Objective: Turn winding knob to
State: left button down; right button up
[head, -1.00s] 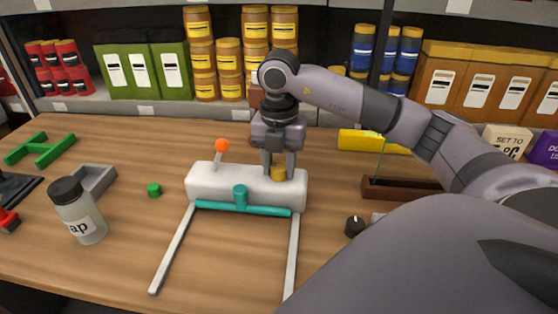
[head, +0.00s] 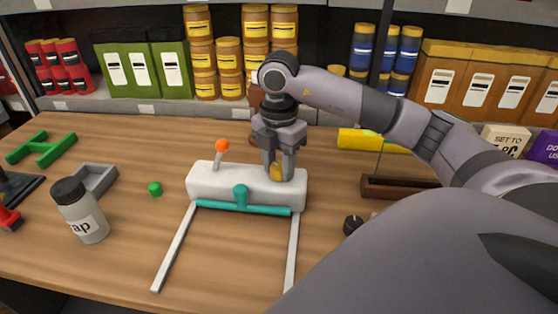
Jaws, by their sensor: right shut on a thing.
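A white rounded pump body (head: 222,187) stands on the wooden table, with a teal bar (head: 220,206) along its front and two pale rails reaching toward me. A lever with an orange ball (head: 222,145) sticks up from its left top. A yellow-gold knob (head: 276,173) sits on its right top. My right gripper (head: 277,172) points down over the knob and is shut on it, with the fingers on its sides. The fingers hide part of the knob. My left gripper is out of view.
A jar with a dark lid (head: 79,210), a grey tray (head: 97,181) and a small green cap (head: 154,189) are at the left. A black knob (head: 352,224) and a brown tray (head: 400,188) are at the right.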

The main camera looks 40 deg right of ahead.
aim_at(279, 166)
jog(key=shift+d+r, duration=0.1)
jog(key=o, duration=1.1)
jog(key=shift+c, duration=0.2)
jog(key=shift+r, duration=3.55)
jog(key=shift+s, duration=0.1)
